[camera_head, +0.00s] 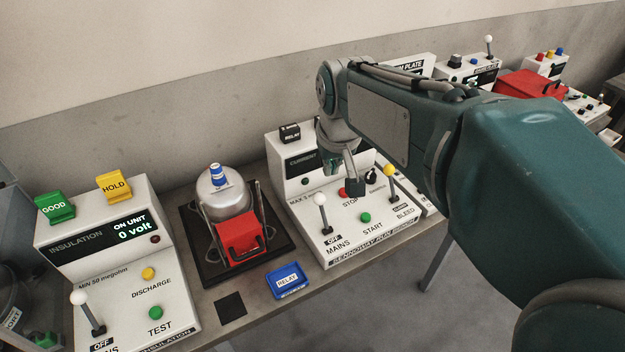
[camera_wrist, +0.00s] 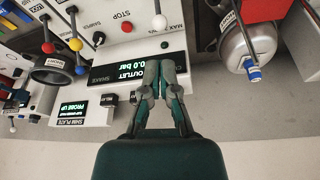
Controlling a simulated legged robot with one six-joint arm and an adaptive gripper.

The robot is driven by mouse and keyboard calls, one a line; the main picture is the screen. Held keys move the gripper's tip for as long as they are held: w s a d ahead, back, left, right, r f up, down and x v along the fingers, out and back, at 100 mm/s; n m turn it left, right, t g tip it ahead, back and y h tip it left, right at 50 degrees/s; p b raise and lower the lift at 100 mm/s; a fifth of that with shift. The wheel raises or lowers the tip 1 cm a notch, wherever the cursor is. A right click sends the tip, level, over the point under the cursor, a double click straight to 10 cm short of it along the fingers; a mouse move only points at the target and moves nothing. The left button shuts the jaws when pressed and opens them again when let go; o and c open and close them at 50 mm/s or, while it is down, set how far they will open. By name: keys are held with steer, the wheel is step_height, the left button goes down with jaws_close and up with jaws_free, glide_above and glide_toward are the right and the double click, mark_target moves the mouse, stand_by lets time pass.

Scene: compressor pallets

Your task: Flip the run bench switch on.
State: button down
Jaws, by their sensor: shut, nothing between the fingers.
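The run bench (camera_head: 345,252) is a white sloped console with a dark display. Its mains switch (camera_head: 320,199) is a white-ball lever at the front left, above a label reading OFF. The white ball (camera_wrist: 160,22) also shows near the top of the wrist view. My gripper (camera_head: 354,185) hangs over the console, behind and right of the white ball and near the red stop button. In the wrist view my gripper (camera_wrist: 158,76) is shut and empty, its fingers in front of the display reading 0.0 bar. The fingers are apart from the lever.
A green start button (camera_head: 365,217) and a yellow-ball bleed lever (camera_head: 390,170) are on the same console. A silver compressor (camera_head: 222,190) with a red box (camera_head: 242,238) stands to the left. The insulation unit (camera_head: 105,275) is farther left. A blue relay tray (camera_head: 287,281) lies in front.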

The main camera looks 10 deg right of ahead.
steer(key=g, duration=0.2)
glide_above(323, 213)
steer(key=w+a, duration=0.1)
steer(key=w, duration=0.7)
step_height(323, 213, down, 7)
steer(key=shift+s+a+f, duration=0.1)
steer(key=shift+s, duration=0.1)
steer(key=f, duration=0.3)
steer(key=w+f, duration=0.1)
steer(key=f, duration=0.5)
steer(key=shift+w+f, duration=0.2)
steer(key=shift+f, duration=0.15)
steer(key=shift+s+d+r, duration=0.15)
steer(key=shift+s, duration=0.85)
steer(key=shift+s+d+r, duration=0.1)
steer(key=shift+s+r, duration=0.05)
steer(key=shift+s, duration=0.8)
steer(key=shift+r+t, duration=0.15)
steer(key=shift+t, duration=0.15)
